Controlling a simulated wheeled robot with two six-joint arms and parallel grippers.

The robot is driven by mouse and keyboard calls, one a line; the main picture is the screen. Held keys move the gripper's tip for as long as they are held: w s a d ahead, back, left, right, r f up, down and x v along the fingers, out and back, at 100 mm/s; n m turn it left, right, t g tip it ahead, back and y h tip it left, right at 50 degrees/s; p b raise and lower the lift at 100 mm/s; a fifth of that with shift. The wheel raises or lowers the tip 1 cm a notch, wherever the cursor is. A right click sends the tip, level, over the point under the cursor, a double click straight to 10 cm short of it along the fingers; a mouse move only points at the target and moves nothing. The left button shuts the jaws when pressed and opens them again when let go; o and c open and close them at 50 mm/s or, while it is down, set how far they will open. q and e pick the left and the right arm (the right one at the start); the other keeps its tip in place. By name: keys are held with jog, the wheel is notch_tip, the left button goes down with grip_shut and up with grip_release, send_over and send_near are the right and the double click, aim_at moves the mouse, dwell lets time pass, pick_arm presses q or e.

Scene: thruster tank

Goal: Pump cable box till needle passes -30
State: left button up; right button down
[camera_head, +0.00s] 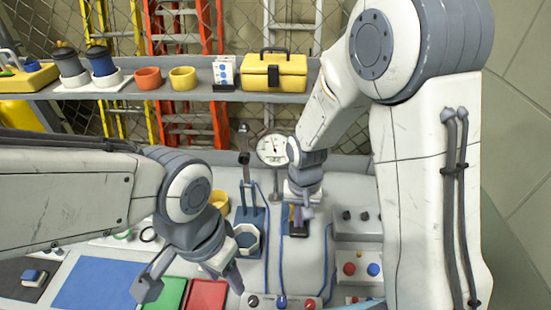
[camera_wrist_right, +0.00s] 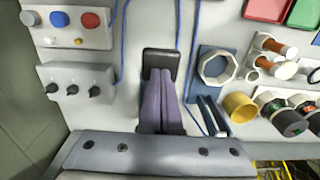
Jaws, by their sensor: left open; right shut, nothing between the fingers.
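The round white pressure gauge (camera_head: 272,148) stands on a post at the back of the bench; its dark needle points roughly upward, and the numbers are too small to read. A dark upright lever (camera_head: 244,150) stands left of it. My right gripper (camera_head: 297,220) is shut and empty, pointing down over a small dark block with a blue base; I cannot tell if it touches. In the right wrist view its fingers (camera_wrist_right: 162,103) lie together in front of the dark block (camera_wrist_right: 161,60). My left gripper (camera_head: 190,284) is open and empty over the front-left bench. I cannot identify the cable box for certain.
Blue cables (camera_head: 327,255) run along the bench to a knob panel (camera_head: 283,302). Button panels (camera_head: 360,268) stand at right. A white ring on a blue mount (camera_wrist_right: 217,67) and a yellow cup (camera_wrist_right: 240,107) are nearby. Green and red trays (camera_head: 207,296) lie in front. A shelf (camera_head: 215,87) crosses behind.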

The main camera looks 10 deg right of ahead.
notch_tip(320, 180, down, 8)
jog(key=b, duration=0.5)
notch_tip(320, 180, up, 14)
jog(key=p, duration=1.2)
jog(key=shift+w+f, duration=0.1)
jog(key=s+a+n+b, duration=0.3)
jog(key=s+n+b, duration=0.2)
jog(key=s, duration=0.4)
jog(key=s+a+n+y+b, duration=0.1)
jog(key=s+a+n+b, duration=0.3)
jog(key=s+b, duration=0.4)
jog(key=shift+s+n, duration=0.4)
jog(key=shift+s, duration=0.05)
